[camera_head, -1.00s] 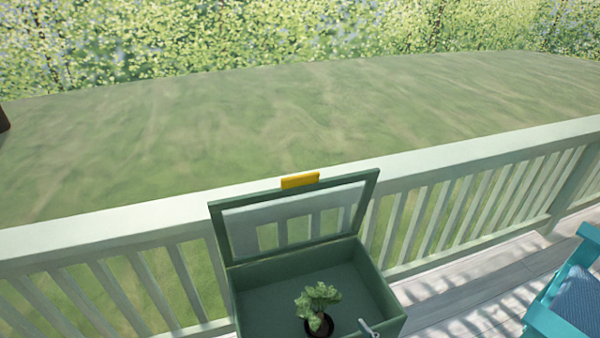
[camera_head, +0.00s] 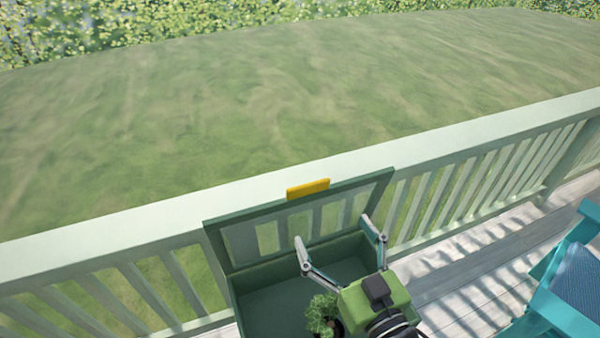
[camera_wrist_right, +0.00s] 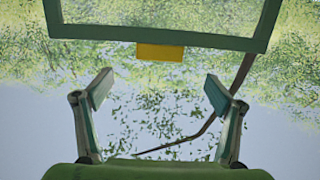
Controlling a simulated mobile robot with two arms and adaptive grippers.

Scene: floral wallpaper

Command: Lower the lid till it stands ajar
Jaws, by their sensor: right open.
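The lid (camera_head: 217,234) is a green frame around a clear pane, with a yellow handle (camera_head: 308,188) on its upper edge. It stands raised at the back of an open green box (camera_head: 262,285). My right gripper (camera_head: 334,231) is open and empty, over the box and in front of the lid in the head view. In the right wrist view, the lid's edge (camera_wrist_right: 230,43) and handle (camera_wrist_right: 160,52) lie beyond the open fingertips (camera_wrist_right: 157,85), apart from them. My left gripper is not in view.
A leafy potted plant (camera_head: 322,312) stands in the box, partly hidden by my right gripper. A pale railing (camera_head: 120,232) runs behind the box. A turquoise chair (camera_head: 545,315) with a blue cushion stands at right on the plank deck (camera_head: 470,265). Open deck lies between box and chair.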

